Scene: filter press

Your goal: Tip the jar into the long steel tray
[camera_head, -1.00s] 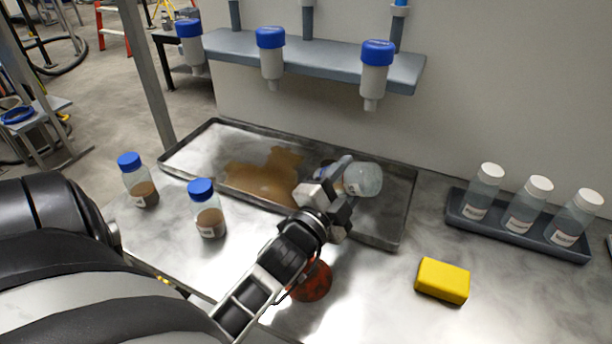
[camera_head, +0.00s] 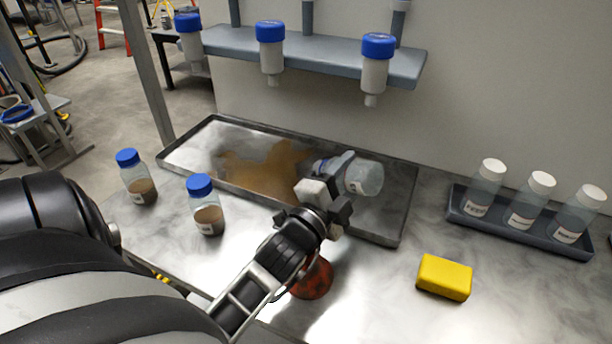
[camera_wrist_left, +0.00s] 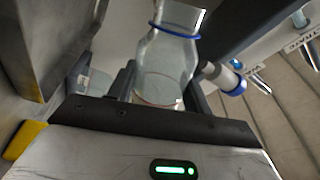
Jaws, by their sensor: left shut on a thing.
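My left gripper (camera_head: 333,192) is shut on a clear jar (camera_head: 364,178). It holds the jar tipped over on its side above the right half of the long steel tray (camera_head: 398,222). The jar's mouth points left and no cap shows on it. In the left wrist view the jar (camera_wrist_left: 168,62) stands between the fingers, with a blue ring at its neck, and looks clear and empty. A brown puddle (camera_head: 262,170) lies on the tray's floor, left of the jar. My right gripper is not in view.
Two blue-capped jars with brown contents (camera_head: 137,180) (camera_head: 207,208) stand left and in front of the tray. A yellow block (camera_head: 444,278) and a red-brown round thing (camera_head: 313,280) are on the table. White-capped bottles stand in a dark rack (camera_head: 520,228) at right. Blue-topped filter holders (camera_head: 376,62) hang above.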

